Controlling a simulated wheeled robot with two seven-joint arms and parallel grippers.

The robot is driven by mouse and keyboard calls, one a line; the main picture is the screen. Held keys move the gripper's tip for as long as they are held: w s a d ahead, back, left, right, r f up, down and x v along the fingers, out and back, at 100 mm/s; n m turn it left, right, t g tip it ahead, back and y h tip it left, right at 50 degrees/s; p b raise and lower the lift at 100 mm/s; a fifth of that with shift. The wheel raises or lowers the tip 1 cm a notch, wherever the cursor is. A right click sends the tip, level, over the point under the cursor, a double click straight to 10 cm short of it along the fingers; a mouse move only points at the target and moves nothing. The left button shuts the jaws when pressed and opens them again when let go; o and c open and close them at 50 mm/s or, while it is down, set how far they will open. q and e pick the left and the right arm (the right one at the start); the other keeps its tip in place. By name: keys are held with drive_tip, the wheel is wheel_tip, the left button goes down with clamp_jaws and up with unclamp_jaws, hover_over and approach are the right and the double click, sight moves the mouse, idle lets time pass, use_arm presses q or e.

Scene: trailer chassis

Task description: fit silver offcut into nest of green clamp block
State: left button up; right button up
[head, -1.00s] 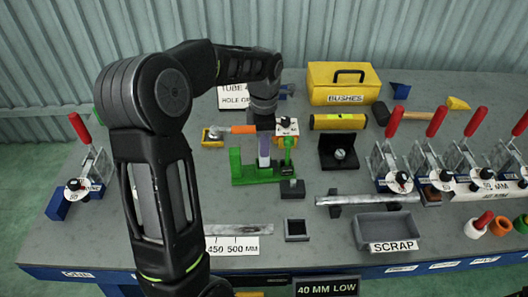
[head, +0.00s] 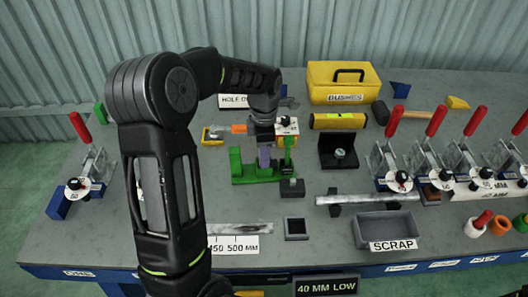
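The green clamp block (head: 237,168) stands in the middle of the bench, with a raised part at each end. My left gripper (head: 264,148) points straight down over its middle. A pale lilac-grey upright piece (head: 264,158) shows between the gripper and the block's base. It may be the silver offcut, but I cannot tell it surely from the gripper's fingers. Its lower end is down between the raised parts; whether it is seated is too small to tell. The finger opening is hidden. My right gripper is not in view.
A long silver tube (head: 367,199) lies on dark supports at right, behind the scrap tray (head: 386,232). A dark block (head: 292,188) and a small square tray (head: 297,229) stand in front of the clamp block. Red-handled clamps (head: 394,150) line the right side.

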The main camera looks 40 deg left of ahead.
use_arm(q)
drive_tip(key=shift+o, duration=0.3)
drive_tip(key=shift+r, duration=0.1)
drive_tip(key=shift+r, duration=0.6)
wheel_tip(320, 180, up, 11)
drive_tip(key=shift+b, duration=0.3)
drive_tip(key=shift+f, duration=0.1)
